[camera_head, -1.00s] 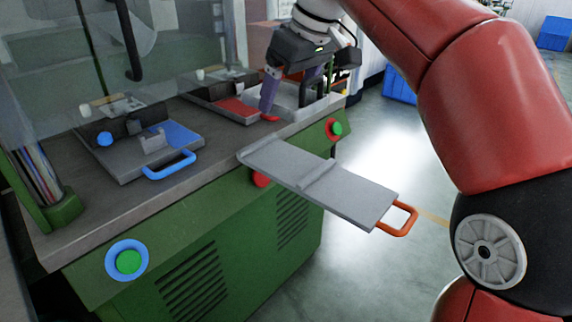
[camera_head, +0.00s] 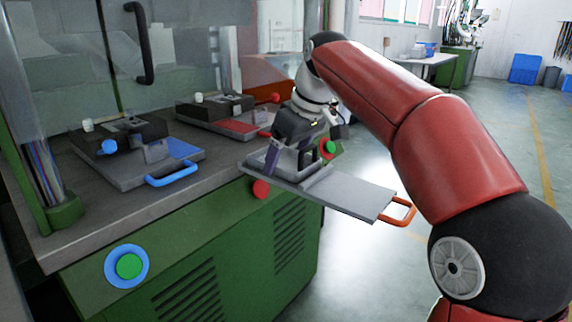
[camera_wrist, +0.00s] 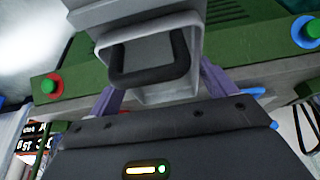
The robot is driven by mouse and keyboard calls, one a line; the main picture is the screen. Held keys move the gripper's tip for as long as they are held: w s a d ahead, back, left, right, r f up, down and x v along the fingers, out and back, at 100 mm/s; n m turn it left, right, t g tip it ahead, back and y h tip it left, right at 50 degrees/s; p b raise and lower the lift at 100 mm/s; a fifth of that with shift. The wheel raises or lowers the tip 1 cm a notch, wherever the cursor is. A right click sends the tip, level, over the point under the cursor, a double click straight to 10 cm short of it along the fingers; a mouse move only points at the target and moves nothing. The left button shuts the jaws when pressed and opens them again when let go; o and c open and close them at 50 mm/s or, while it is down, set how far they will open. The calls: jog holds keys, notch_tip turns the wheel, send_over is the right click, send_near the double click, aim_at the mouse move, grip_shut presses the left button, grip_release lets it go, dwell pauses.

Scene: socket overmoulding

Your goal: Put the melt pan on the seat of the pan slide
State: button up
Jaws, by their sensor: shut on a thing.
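The pan slide (camera_head: 355,197) is a flat grey plate with an orange handle, jutting out from the front of the green machine. My gripper (camera_head: 288,162) is above its inner half, its purple fingers pointing down. In the wrist view my gripper (camera_wrist: 152,85) is shut on the black handle (camera_wrist: 150,78) of the grey melt pan (camera_wrist: 180,92). In the head view the light grey pan (camera_head: 318,172) is partly hidden by the gripper. It is over or on the slide; I cannot tell whether it touches. The seat is hidden beneath it.
A blue-handled tray (camera_head: 135,175) and a red plate (camera_head: 233,126) lie on the bench to the left and behind. The floor to the right is open.

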jog(key=shift+r, duration=0.1)
jog(key=shift+f, duration=0.25)
jog(key=o, duration=1)
jog(key=shift+c, duration=0.2)
jog(key=shift+d+r+p, duration=0.15)
jog(key=shift+r+p, duration=0.15)
jog(key=shift+r, duration=0.4)
jog(key=p+v, duration=0.3)
jog(key=v, duration=0.8)
jog(key=shift+s, duration=0.1)
